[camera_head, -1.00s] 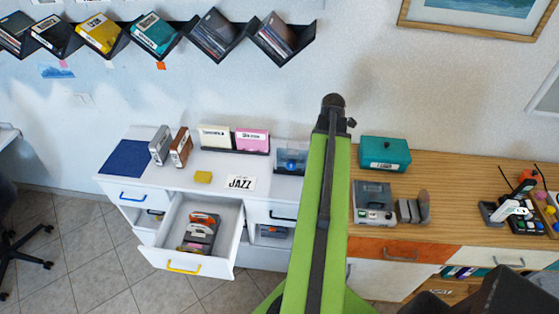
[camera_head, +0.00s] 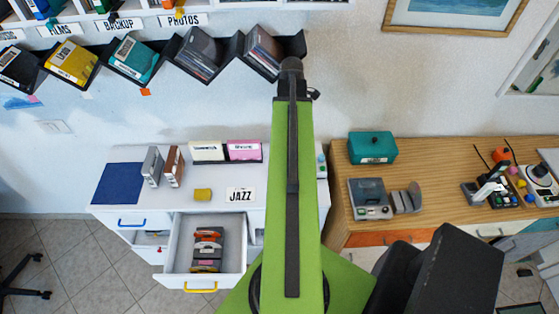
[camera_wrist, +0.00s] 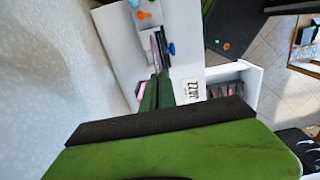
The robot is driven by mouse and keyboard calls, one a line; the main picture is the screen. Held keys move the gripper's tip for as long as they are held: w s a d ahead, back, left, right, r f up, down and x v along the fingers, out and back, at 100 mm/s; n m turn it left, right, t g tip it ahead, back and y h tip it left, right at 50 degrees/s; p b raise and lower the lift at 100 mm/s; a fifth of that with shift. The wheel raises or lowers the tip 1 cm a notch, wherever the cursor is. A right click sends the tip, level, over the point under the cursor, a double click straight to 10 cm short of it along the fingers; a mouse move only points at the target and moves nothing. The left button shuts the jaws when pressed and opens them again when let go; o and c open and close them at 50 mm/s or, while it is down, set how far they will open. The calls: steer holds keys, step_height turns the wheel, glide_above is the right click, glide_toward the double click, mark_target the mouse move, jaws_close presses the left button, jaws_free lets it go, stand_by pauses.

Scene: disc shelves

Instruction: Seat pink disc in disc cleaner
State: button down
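The likely disc cleaner is a grey device (camera_head: 370,199) on the wooden desk, with a light front face and small buttons. I cannot make out a separate pink disc for certain. Several dark and orange-red discs (camera_head: 207,248) lie in the open drawer, one with a pinkish label. A pink box (camera_head: 244,150) stands on the white cabinet. My green arm points up past the cabinet, its dark end near the V-shaped shelf. In the wrist view, narrow green parts of my gripper (camera_wrist: 156,92) show beyond a dark bar. Its opening and any held thing are unclear.
The open white drawer (camera_head: 175,262) juts out from the cabinet. Grey upright plates (camera_head: 405,200) stand right of the device, and a teal box (camera_head: 373,147) stands behind it. The desk front between the device and the tools at right is clear.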

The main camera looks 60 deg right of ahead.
steer(key=shift+w+a, duration=0.1)
steer(key=shift+w, duration=0.05)
step_height(320, 180, down, 18)
steer(key=b, duration=1.8)
steer(key=shift+b, duration=0.3)
steer(key=c, duration=1.7)
jaws_free()
steer(key=shift+f, duration=0.1)
step_height(320, 180, up, 12)
steer(key=p, duration=1.2)
steer(key=shift+r+p, duration=0.25)
steer(key=shift+p, duration=0.05)
steer(key=shift+f, duration=0.1)
